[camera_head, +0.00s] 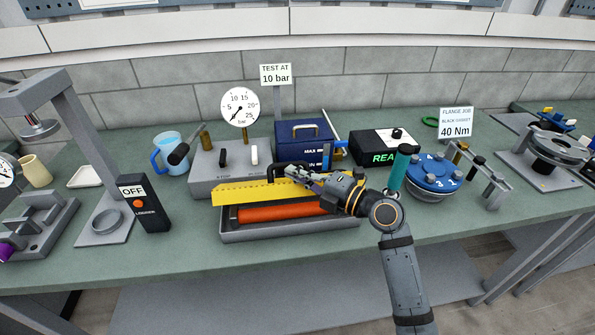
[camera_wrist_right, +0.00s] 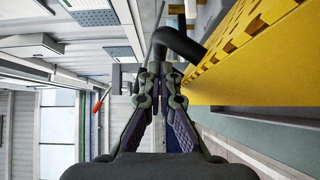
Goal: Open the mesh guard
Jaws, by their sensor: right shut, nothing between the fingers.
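The mesh guard (camera_head: 240,193) is a long yellow panel over a grey tray in the middle of the bench. An orange-red cylinder (camera_head: 285,213) shows in the tray below its front edge. The guard's black handle (camera_head: 275,169) stands on its upper side. My right gripper (camera_head: 293,172) is at the handle, its fingers shut with nothing between them. In the right wrist view the fingertips (camera_wrist_right: 168,75) are close to the black handle (camera_wrist_right: 182,43), with the yellow guard (camera_wrist_right: 255,60) to the right. Whether they touch the handle, I cannot tell. My left gripper is out of view.
Behind the guard stand a grey pump block (camera_head: 215,178) with a gauge (camera_head: 240,107) and a blue box (camera_head: 303,150). A black display box (camera_head: 380,147) and a blue flange (camera_head: 433,173) are to the right. A switch box (camera_head: 143,205) stands left.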

